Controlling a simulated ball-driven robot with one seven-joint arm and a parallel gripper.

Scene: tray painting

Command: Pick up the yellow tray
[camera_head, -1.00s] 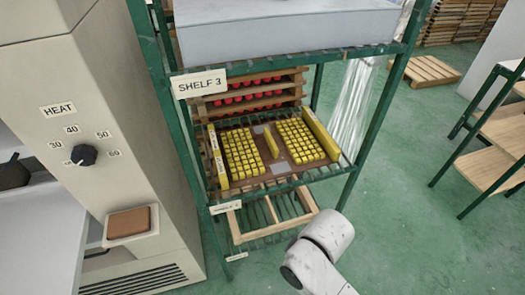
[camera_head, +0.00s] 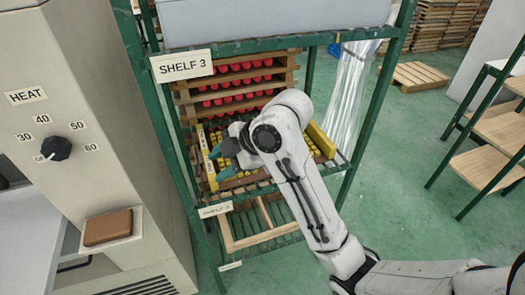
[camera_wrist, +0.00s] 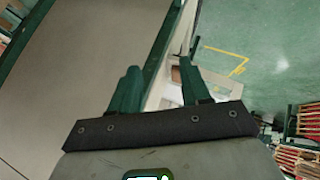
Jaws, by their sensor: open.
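The yellow tray (camera_head: 320,139) sits on a middle level of the green rack, holding rows of small yellow blocks. My arm hides most of its middle; its right edge and parts of its left side show. My gripper (camera_head: 216,163) is at the tray's front left in the head view, with green fingers apart and nothing seen between them. I cannot tell whether it touches the tray. In the wrist view my gripper (camera_wrist: 157,78) is open and empty, and the tray cannot be made out.
The green rack carries a "SHELF 3" label (camera_head: 182,66). Trays of red pieces (camera_head: 235,88) are stacked behind the yellow tray. An empty wooden frame (camera_head: 262,222) lies below. A beige heater cabinet (camera_head: 110,150) stands close left.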

